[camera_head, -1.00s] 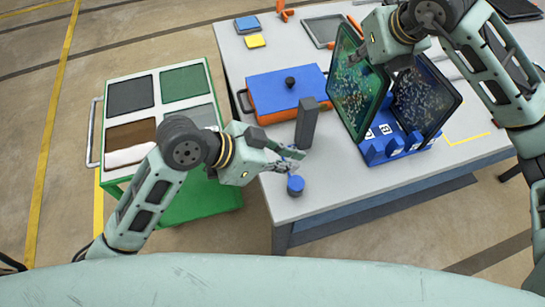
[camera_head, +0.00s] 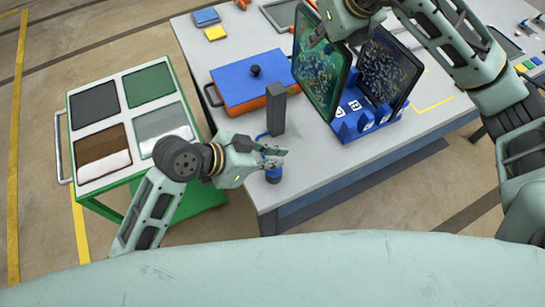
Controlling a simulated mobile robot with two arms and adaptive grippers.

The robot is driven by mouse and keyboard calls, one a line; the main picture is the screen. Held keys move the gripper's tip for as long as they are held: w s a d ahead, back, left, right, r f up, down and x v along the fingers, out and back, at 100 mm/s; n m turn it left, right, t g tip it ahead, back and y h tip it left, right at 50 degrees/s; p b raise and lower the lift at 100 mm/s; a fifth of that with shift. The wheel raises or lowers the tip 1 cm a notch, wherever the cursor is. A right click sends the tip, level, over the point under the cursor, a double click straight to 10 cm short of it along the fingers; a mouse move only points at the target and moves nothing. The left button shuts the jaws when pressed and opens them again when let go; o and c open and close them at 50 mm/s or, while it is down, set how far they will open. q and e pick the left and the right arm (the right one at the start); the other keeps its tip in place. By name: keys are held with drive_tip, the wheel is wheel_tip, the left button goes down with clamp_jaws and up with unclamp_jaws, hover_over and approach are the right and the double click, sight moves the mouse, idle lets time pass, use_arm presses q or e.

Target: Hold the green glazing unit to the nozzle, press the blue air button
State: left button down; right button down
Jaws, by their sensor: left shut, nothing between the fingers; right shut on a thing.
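The green glazing unit (camera_head: 318,75) is a tilted framed pane with a speckled face, at the blue rack's left end. My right gripper (camera_head: 322,32) is shut on its upper edge. A dark grey post (camera_head: 276,112), perhaps the nozzle, stands to its left, apart from the pane. The blue air button (camera_head: 274,176) is a round knob at the table's near edge. My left gripper (camera_head: 277,160) is shut and empty, just over the button and partly hiding it. I cannot tell whether they touch.
A blue rack (camera_head: 372,128) holds a second dark speckled pane (camera_head: 388,70). A blue-lidded orange box (camera_head: 238,92) lies left of the post. A green-framed cart (camera_head: 160,75) with several coloured panels stands left. The table's front right is clear.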

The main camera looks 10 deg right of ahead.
use_arm(q)
drive_tip(key=shift+f, duration=0.8)
drive_tip(key=shift+s+a+f, duration=0.1)
drive_tip(key=shift+s+f, duration=0.15)
drive_tip(key=shift+f, duration=0.05)
idle(1.8)
idle(0.3)
drive_tip(key=shift+w+r, duration=0.1)
drive_tip(key=shift+r, duration=0.4)
drive_tip(key=r, duration=0.3)
drive_tip(key=shift+w+a, duration=0.1)
drive_tip(key=shift+w, duration=0.1)
drive_tip(key=v, duration=1)
drive_tip(key=shift+r, duration=0.35)
